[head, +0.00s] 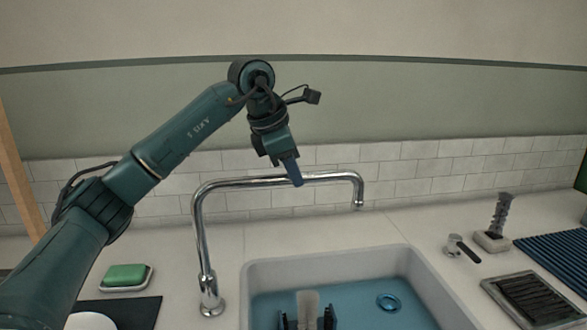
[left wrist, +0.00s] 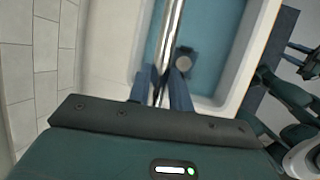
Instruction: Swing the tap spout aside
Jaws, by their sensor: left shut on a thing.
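The chrome tap rises from its base (head: 209,298) left of the sink. Its long spout (head: 230,183) runs to the right over the back of the sink, with the outlet (head: 358,200) bent down at its right end. My left gripper (head: 297,182) reaches down from above and is shut on the spout, right of its middle. In the left wrist view the spout (left wrist: 170,35) passes between the two blue fingers (left wrist: 161,92). My right gripper (head: 307,318) shows partly at the bottom edge, with a pale upright thing between its dark parts; its grip is unclear.
Green soap on a dish (head: 126,277) lies left of the tap. A brush in a holder (head: 497,228), a small dark-handled tool (head: 462,247) and a dark tray (head: 532,300) stand right. A tiled wall is behind.

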